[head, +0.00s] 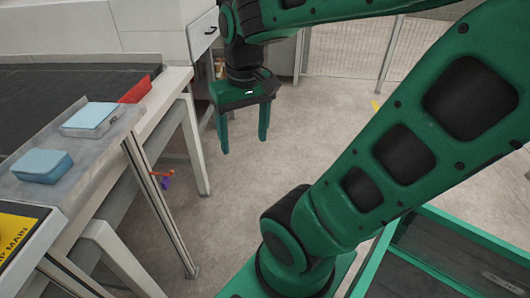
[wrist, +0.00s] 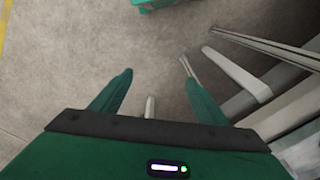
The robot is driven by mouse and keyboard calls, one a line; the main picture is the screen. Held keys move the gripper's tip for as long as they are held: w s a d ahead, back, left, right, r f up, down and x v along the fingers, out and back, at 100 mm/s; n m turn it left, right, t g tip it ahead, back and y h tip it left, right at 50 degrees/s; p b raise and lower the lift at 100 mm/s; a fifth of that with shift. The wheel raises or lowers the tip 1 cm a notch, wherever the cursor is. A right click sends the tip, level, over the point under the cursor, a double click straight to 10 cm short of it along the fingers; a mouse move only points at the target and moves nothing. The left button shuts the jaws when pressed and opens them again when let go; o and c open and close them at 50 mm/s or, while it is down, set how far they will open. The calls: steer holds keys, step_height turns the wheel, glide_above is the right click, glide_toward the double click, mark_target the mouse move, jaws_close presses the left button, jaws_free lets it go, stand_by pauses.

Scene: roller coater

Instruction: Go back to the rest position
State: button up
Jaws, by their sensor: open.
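My gripper (head: 244,145) hangs from my green arm in the head view, pointing down over the bare floor to the right of the table. Its two fingers are spread apart with nothing between them. In the wrist view the open fingers (wrist: 158,85) show with only floor and a pale leg end behind them. The rest position itself is not marked in either view.
Two light blue blocks (head: 41,165) (head: 90,117) sit on the metal ledge (head: 75,170) at left. A red piece (head: 135,89) lies by the dark conveyor (head: 60,95). Table legs (head: 196,150) stand left of my gripper. Floor (head: 300,125) is clear toward the mesh fence (head: 345,48).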

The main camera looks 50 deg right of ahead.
steer(key=s+d+f+m+g, duration=0.1)
steer(key=s+d+f+m, duration=0.1)
steer(key=s, duration=0.4)
steer(key=shift+s+f, duration=0.35)
steer(key=shift+f, duration=0.45)
steer(key=shift+d, duration=0.1)
